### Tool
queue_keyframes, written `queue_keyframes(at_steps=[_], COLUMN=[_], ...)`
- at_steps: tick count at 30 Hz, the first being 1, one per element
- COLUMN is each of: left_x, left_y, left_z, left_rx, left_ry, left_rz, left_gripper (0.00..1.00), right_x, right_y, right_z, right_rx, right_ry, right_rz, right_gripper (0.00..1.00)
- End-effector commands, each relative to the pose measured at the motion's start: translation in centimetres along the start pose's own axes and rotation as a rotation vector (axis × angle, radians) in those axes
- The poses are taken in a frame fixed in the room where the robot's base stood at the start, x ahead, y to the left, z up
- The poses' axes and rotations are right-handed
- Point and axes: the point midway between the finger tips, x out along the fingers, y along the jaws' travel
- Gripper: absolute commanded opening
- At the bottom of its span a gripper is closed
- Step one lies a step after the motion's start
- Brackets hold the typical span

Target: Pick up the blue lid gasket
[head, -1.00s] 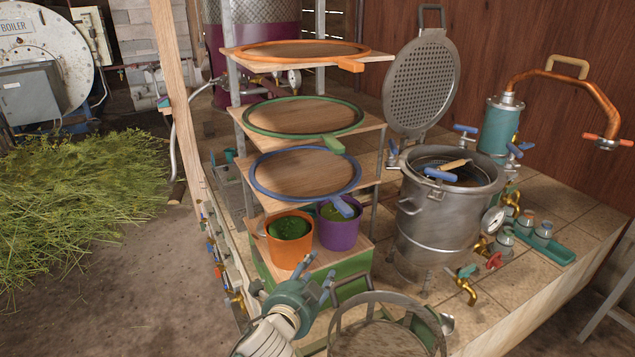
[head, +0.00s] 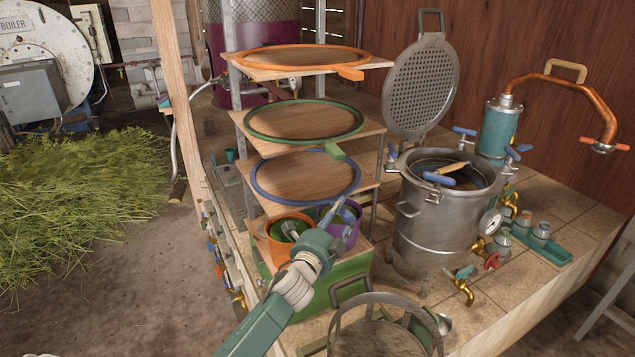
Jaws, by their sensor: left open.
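My right gripper is not in view.
Above lie a green gasket (head: 247,121) and an orange gasket (head: 239,60). An orange bucket (head: 277,250) and a purple bucket (head: 351,236) stand just below the blue ring. A steel pot (head: 430,235) stands to the right, and a wire basket (head: 335,320) in front.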

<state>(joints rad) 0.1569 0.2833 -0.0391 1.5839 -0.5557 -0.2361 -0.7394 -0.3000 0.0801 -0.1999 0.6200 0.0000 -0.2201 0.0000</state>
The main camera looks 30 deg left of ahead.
Motion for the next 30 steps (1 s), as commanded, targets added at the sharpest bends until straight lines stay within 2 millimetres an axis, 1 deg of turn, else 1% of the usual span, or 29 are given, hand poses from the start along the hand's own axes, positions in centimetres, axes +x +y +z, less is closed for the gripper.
queue_keyframes(at_steps=[1, 4, 11, 12, 14, 18, 19, 27, 30], left_x=[0.8, 1.6, 1.8, 1.8, 1.8, 1.8, 1.8, 1.8, 1.8], left_y=[-0.2, -0.1, 0.0, 0.0, 0.0, 0.0, 0.0, 0.0, -0.4], left_z=[0.1, 0.0, 0.0, 0.0, 0.0, 0.0, 0.0, 0.0, 0.0], left_rx=[-0.001, -0.001, 0.000, 0.000, 0.000, 0.000, 0.000, 0.001, 0.002], left_ry=[-0.002, -0.001, 0.000, 0.000, 0.000, 0.000, 0.000, 0.000, 0.000], left_rz=[-0.001, 0.000, 0.000, 0.000, 0.000, 0.000, 0.000, 0.000, -0.001], left_gripper=[0.45, 0.45, 0.45, 0.43, 0.31, 0.03, 0.00, 0.00, 0.00], right_x=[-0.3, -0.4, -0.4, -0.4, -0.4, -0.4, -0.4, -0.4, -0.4], right_y=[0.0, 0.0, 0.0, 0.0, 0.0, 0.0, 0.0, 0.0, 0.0], right_z=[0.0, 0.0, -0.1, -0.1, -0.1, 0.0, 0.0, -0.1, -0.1], right_rx=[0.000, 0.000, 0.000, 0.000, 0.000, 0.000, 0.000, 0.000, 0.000], right_ry=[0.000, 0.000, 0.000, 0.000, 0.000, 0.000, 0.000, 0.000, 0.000], right_rz=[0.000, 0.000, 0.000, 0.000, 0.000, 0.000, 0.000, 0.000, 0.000], right_gripper=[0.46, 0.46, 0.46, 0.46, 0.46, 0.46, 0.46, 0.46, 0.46])
